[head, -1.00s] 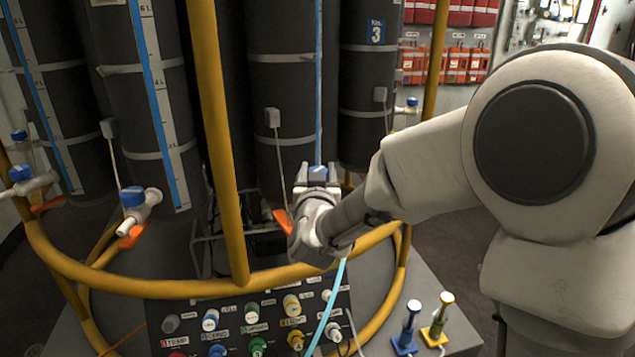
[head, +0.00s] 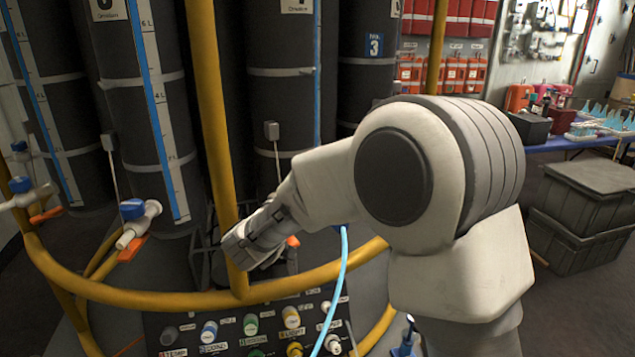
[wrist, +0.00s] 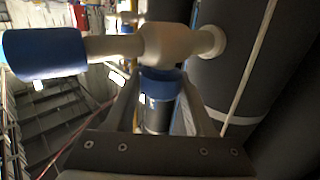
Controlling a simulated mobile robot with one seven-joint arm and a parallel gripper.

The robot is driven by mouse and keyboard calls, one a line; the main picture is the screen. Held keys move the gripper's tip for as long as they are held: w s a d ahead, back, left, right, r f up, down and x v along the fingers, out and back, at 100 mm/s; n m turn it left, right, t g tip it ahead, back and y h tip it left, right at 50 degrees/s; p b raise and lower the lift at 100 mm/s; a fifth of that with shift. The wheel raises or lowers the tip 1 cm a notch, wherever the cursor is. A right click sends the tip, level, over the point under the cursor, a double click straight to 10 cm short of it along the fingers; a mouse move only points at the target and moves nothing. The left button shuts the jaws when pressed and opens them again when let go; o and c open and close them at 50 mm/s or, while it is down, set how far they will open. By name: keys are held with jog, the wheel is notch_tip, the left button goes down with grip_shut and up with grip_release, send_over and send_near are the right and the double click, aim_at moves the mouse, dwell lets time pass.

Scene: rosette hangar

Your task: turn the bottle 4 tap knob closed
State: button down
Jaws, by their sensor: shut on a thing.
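In the wrist view, my gripper (wrist: 160,98) has its two fingers on either side of a blue tap knob (wrist: 161,80) and is shut on it. The knob joins a white tap body (wrist: 166,43), whose pipe runs right into a dark bottle (wrist: 238,80). A larger blue cylinder (wrist: 42,53) sits on the tap's left end. In the head view, my gripper (head: 240,247) is by the yellow post, before the dark bottle (head: 280,100) with a label at its top, apparently bottle 4. My arm hides the tap there.
A yellow rail (head: 150,297) and upright post (head: 208,90) stand close to my gripper. Another tap with a blue knob (head: 132,209) is at left. A panel of coloured knobs (head: 230,330) lies below, with a light blue hose (head: 338,285). Dark crates (head: 580,210) stand at right.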

dwell(0.3)
jog(key=shift+c, duration=1.4)
grip_release()
jog(key=p+v, duration=0.1)
jog(key=v, duration=1.6)
jog(key=shift+s+p, duration=0.2)
jog(key=shift+p, duration=0.1)
jog(key=shift+a, duration=0.1)
